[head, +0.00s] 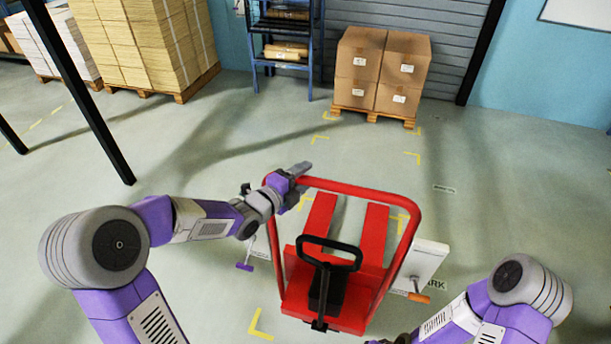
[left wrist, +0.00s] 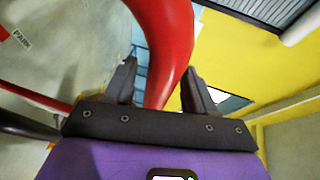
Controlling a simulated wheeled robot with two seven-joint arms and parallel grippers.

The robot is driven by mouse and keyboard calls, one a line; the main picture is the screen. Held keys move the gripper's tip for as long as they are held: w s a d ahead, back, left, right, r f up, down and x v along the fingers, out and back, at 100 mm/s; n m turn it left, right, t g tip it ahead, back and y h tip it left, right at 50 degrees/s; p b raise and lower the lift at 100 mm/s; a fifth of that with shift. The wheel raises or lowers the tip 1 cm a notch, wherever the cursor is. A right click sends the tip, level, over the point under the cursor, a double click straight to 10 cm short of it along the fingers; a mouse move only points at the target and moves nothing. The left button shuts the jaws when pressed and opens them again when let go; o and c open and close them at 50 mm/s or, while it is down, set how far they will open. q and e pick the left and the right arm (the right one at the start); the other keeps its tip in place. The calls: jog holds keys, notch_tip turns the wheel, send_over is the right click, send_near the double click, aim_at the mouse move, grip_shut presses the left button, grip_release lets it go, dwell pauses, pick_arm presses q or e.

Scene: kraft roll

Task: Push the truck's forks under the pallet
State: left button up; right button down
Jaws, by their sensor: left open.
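The red pallet truck (head: 300,293) stands in the lower middle of the head view, with a red hoop frame and a black handle (head: 330,248). Its left fork (head: 319,222) and right fork (head: 374,232) point away from me. Their tips are on bare floor, well short of the wooden pallet (head: 372,115), which carries stacked brown cartons (head: 380,68). My left gripper (head: 300,172) is at the hoop's top left corner. In the left wrist view its open fingers (left wrist: 165,88) stand either side of the red tube (left wrist: 168,45). My right gripper is out of frame; only its arm shows.
Yellow floor marks (head: 412,157) lie between truck and pallet, and that floor is clear. A blue rack (head: 285,45) stands left of the cartons, before a grey shutter (head: 455,50). A tall wrapped stack (head: 145,45) and a black post (head: 85,95) are at left.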

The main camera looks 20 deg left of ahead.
pick_arm(q)
jog(key=shift+x, duration=0.8)
grip_shut()
